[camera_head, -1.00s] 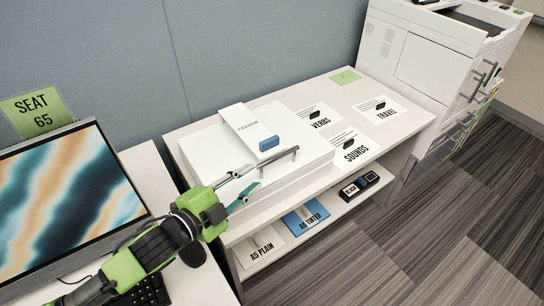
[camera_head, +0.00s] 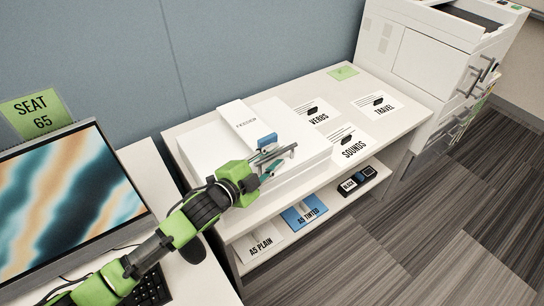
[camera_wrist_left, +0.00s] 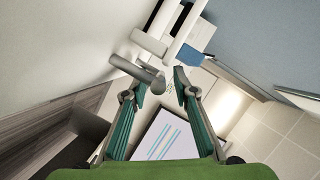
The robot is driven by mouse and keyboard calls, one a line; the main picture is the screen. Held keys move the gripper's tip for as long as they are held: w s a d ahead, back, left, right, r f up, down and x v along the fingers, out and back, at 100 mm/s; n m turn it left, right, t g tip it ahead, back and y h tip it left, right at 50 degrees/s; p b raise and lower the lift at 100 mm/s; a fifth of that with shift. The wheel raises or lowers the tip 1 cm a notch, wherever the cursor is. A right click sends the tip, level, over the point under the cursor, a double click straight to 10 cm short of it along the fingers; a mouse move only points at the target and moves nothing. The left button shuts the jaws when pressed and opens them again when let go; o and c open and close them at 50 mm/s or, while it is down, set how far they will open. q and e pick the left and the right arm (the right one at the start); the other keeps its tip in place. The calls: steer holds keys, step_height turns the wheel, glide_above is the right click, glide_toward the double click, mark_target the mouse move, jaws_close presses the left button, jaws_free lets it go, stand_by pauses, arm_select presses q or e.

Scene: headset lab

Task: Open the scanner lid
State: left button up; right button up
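The scanner is a low white box (camera_head: 203,148) on the white table in the head view. A white feeder strip (camera_head: 240,118) and a blue block (camera_head: 267,139) sit on its lid, with a grey bar handle (camera_head: 286,151) near the front edge. My left gripper (camera_head: 270,163) is at this handle and partly hides it. In the left wrist view my fingers (camera_wrist_left: 158,84) are apart, with the handle's rounded grey end (camera_wrist_left: 148,76) at the tips. I cannot tell whether they touch it. The lid looks down. My right gripper is not in view.
Cards labelled VERBS (camera_head: 318,118), SOUNDS (camera_head: 351,153) and TRAVEL (camera_head: 385,108) lie right of the scanner.

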arm_select(q)
jaws_close()
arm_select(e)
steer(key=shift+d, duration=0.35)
arm_select(q)
steer(key=shift+r, duration=0.1)
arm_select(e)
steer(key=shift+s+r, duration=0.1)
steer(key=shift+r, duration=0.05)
